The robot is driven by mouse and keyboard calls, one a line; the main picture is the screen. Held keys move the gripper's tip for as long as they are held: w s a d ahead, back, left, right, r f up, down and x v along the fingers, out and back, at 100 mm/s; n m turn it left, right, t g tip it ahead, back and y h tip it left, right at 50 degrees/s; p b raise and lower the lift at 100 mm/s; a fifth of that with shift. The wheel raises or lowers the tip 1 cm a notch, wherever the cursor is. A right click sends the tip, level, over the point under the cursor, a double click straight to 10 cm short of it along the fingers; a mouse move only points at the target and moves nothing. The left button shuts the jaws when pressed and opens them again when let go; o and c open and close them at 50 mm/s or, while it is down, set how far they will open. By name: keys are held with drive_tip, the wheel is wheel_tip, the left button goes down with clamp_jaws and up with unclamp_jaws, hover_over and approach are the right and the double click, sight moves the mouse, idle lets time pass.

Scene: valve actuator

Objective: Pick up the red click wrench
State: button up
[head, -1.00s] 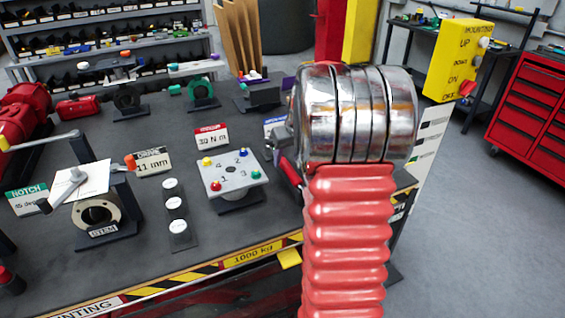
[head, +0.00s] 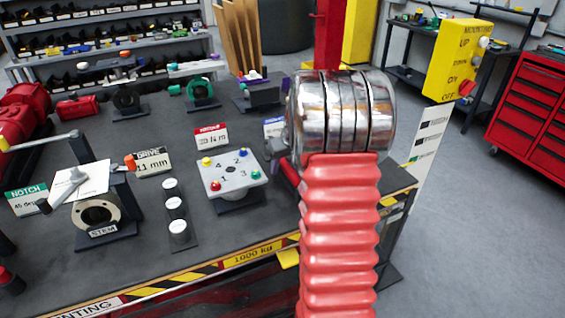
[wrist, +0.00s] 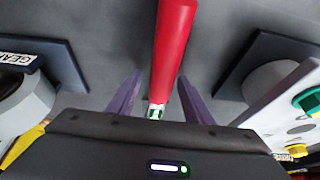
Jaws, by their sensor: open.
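The red click wrench (wrist: 172,45) shows in the wrist view as a red rod running from the top edge down to a pale, greenish band near my gripper's body. My gripper (wrist: 160,78) is open, with one purple finger on each side of the wrench's lower part. Gaps show on both sides, so neither finger visibly touches it. I cannot tell how far above or around the wrench the fingers are. The wrench's near end is hidden by the gripper body.
A pale plate with coloured knobs (head: 232,172) stands left of my arm and shows at the right in the wrist view (wrist: 298,118). A dark-based fixture (wrist: 62,62) is at the wrist view's left. A stem fixture (head: 99,211) and white-topped posts (head: 175,206) stand further left.

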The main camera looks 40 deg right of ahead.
idle(0.4)
clamp_jaws()
idle(0.4)
drive_tip(key=shift+r, duration=0.1)
